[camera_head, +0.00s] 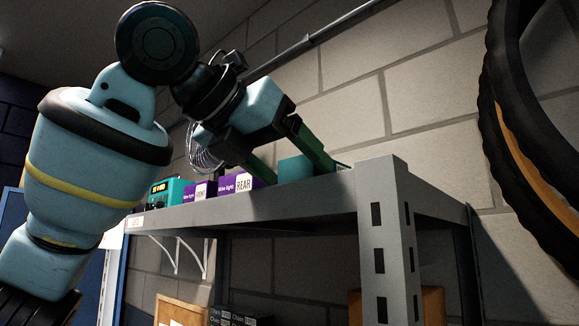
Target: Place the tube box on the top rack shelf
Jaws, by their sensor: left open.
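A small teal box (293,169), which looks like the tube box, rests on the top rack shelf (270,204) near its right end. My left gripper (298,169) reaches down over the shelf from the upper left. Its jaws are open, with one finger to each side of the teal box; whether they touch it I cannot tell. The right finger hides part of the box. My right gripper is out of view.
Purple light boxes (228,186) marked "FRONT" and "REAR" and a teal device (170,192) stand left of the teal box. The rack's grey upright (385,240) rises at the shelf's right end. A tyre (520,130) hangs at the right. Cartons (180,312) sit lower down.

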